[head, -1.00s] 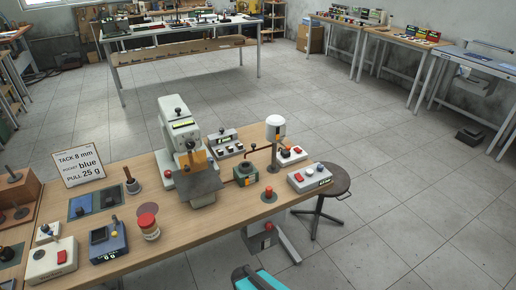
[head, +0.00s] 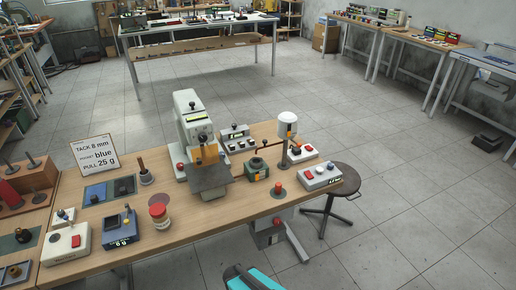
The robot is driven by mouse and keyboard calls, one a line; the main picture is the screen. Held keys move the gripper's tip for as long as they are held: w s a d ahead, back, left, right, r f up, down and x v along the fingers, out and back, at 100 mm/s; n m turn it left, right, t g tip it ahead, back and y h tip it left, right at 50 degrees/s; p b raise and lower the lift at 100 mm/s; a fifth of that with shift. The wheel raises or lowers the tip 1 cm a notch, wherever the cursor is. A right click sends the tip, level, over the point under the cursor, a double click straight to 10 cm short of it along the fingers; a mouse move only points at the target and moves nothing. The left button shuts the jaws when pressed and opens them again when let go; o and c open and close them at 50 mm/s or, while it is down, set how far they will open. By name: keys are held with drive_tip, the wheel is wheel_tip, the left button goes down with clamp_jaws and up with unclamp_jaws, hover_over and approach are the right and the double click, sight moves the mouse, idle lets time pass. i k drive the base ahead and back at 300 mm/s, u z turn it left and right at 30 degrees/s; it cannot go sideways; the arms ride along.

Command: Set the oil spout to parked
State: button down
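A white oil canister (head: 286,123) stands on a thin post at the right of the bench. A thin dark spout arm (head: 270,150) reaches left from the post, with its tip over or beside a small green-grey pot (head: 257,171). At this size I cannot tell whether the tip is over the pot's mouth. My gripper is not clearly in view.
The wooden bench (head: 185,232) holds a press (head: 190,118), a control box with a red button (head: 320,176), an orange-red button (head: 276,193) and a written card (head: 94,152). A round stool (head: 344,180) stands at the bench's right end.

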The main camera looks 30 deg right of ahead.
sight(264, 141)
drive_tip(key=u, duration=0.95)
drive_tip(key=k, duration=1.3)
drive_tip(key=u, duration=0.35)
drive_tip(key=i, duration=1)
